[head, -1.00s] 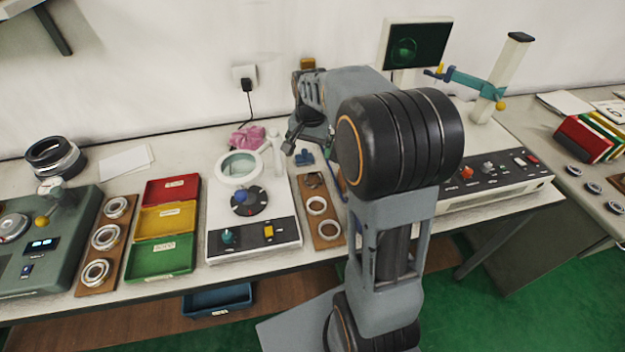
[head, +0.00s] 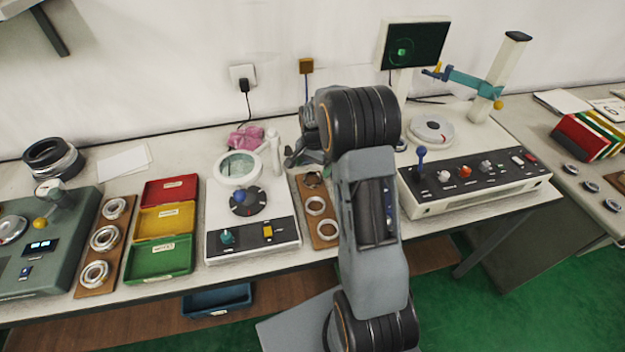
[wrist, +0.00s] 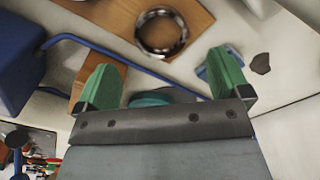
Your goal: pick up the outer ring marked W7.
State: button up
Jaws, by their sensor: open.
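A wooden board (head: 304,185) on the bench holds a row of outer rings: a far ring (head: 313,180) partly hidden by my arm, a middle ring (head: 315,205) and a near ring (head: 327,229). No W7 mark is legible on any of them. My gripper (wrist: 162,65) shows in the wrist view with two green fingers spread apart and nothing between them. One shiny ring (wrist: 161,32) on a wooden board (wrist: 105,12) lies beyond the fingertips, apart from them. In the head view my gripper (head: 300,155) hangs near the far end of the board, mostly hidden.
A white tester (head: 253,225) with a round lens stands left of the board, and a control console (head: 470,182) right of it. Another ring board (head: 117,240) and coloured bins (head: 160,260) are farther left. A blue rod (wrist: 130,62) crosses below the ring in the wrist view.

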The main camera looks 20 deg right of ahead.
aim_at(313, 180)
jog(key=shift+a+f+p, duration=0.1)
jog(key=shift+f+p, duration=0.3)
jog(key=shift+f, duration=2.15)
jog(key=shift+c, duration=0.4)
jog(key=c, duration=0.9)
jog(key=shift+c, duration=0.3)
jog(key=shift+r, duration=0.15)
